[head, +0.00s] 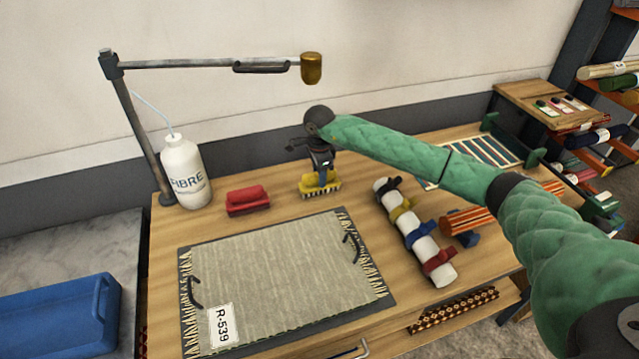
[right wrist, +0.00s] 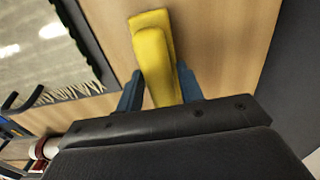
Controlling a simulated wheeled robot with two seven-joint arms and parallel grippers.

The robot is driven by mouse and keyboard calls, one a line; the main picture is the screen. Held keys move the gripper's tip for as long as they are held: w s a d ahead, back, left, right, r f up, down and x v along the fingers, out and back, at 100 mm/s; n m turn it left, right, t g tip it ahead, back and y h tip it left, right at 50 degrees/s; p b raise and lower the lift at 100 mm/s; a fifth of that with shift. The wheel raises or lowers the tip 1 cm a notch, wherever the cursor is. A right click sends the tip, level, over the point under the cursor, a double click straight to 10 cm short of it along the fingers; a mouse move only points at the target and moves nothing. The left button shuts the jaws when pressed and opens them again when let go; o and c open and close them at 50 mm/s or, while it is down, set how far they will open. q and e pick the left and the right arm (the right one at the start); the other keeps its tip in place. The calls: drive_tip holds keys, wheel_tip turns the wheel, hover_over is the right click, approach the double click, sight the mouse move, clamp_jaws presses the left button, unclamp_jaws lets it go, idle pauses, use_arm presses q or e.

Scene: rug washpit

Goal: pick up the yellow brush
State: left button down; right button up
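The yellow brush (head: 320,187) is upright, bristles down, at the back middle of the wooden bench (head: 290,222), near the rug's far edge. My right gripper (head: 321,172) is directly above it, pointing down. In the right wrist view, the yellow brush (right wrist: 152,58) lies between the two blue fingers of my right gripper (right wrist: 160,80). The fingers are close in on both sides of its handle and look shut on it. In the head view, the gripper hides the top of the brush, which seems to be at bench height. My left gripper is not in view.
A red brush (head: 248,200) stands left of the yellow one, with a white bottle (head: 186,172) behind. A fringed rug (head: 280,270) lies in front. A strapped white roll (head: 415,235) lies right. A lamp arm (head: 200,66) overhangs the back left. A blue bin (head: 60,315) sits lower left.

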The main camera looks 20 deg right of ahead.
drive_tip(key=c, duration=0.7)
drive_tip(key=shift+r, duration=0.1)
